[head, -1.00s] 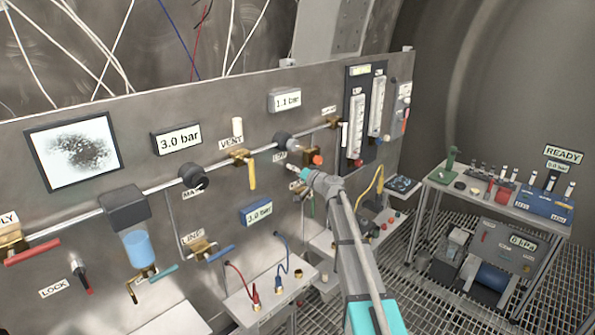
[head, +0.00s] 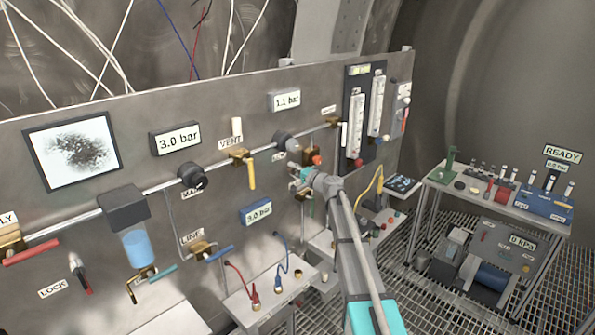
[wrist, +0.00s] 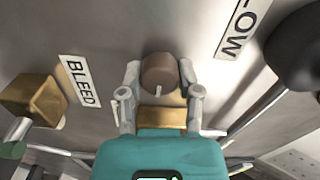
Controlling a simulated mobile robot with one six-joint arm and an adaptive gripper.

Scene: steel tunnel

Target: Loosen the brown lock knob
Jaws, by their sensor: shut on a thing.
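The brown lock knob (wrist: 160,72) is round and shows in the wrist view at upper middle, with a small pale mark on its near edge. A brass block (wrist: 162,118) lies just below it in the picture. My gripper (wrist: 160,84) has one finger on each side of the knob and is shut on it. In the head view my gripper (head: 302,182) is at the panel, below the pipe and left of an orange knob (head: 316,160). The brown knob is hidden or too small to make out there.
A BLEED label (wrist: 80,80) and brass valve body (wrist: 35,100) are at left in the wrist view. A dark round part (wrist: 300,50) is close on the right. In the head view a yellow handle (head: 252,174) hangs left of my gripper.

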